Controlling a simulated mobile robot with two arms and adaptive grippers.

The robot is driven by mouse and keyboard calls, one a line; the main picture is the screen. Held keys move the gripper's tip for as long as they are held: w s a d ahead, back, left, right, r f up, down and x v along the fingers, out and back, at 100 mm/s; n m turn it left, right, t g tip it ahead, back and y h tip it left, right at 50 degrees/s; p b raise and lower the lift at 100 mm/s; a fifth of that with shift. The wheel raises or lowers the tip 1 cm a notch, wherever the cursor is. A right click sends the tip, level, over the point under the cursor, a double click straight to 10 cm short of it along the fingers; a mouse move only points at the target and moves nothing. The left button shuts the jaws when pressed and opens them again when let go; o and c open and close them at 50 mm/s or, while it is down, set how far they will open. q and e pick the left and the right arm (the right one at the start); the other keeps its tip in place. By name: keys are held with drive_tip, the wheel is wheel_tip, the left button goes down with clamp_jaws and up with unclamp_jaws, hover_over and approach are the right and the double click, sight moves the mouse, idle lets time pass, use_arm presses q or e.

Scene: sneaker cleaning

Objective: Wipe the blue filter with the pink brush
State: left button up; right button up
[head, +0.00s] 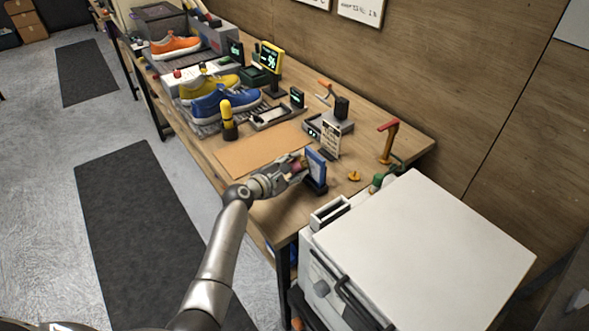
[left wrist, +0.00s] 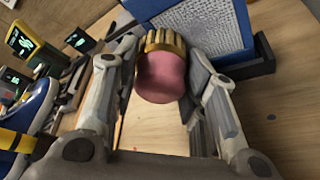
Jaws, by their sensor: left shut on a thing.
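The blue filter (head: 316,167) stands upright in a dark holder near the front right of the workbench. In the left wrist view the filter (left wrist: 195,25) shows a grey mesh face inside a blue frame. My left gripper (head: 298,168) is shut on the pink brush (left wrist: 163,78), beside the filter. The brush has a pink body and a gold-coloured bristle end that points toward the mesh. The bristles look very close to the mesh; I cannot tell whether they touch. My left gripper also shows in the left wrist view (left wrist: 160,85). My right gripper is not in view.
A tan mat (head: 250,150) lies left of the filter. Blue (head: 222,103), yellow (head: 205,86) and orange (head: 175,46) sneakers stand farther back. A yellow-topped bottle (head: 228,120) stands near the mat. A white cabinet (head: 425,250) borders the bench's near end.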

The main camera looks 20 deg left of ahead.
use_arm(q)
drive_tip(key=shift+r, duration=0.15)
drive_tip(key=s+a+p, duration=0.1)
drive_tip(key=s+a, duration=0.1)
drive_tip(key=s, duration=0.1)
drive_tip(key=shift+s+a+p, duration=0.2)
drive_tip(key=shift+a+p, duration=0.05)
drive_tip(key=shift+p, duration=0.1)
drive_tip(key=shift+s+a, duration=0.5)
drive_tip(key=shift+s, duration=0.15)
drive_tip(key=shift+s+a+p, duration=0.55)
drive_tip(key=shift+s+a, duration=0.4)
drive_tip(key=shift+s, duration=0.25)
drive_tip(key=shift+w+d, duration=0.1)
drive_tip(key=shift+w+d, duration=1.05)
drive_tip(key=shift+w, duration=0.3)
drive_tip(key=shift+w+d, duration=1.05)
drive_tip(key=shift+w, duration=0.3)
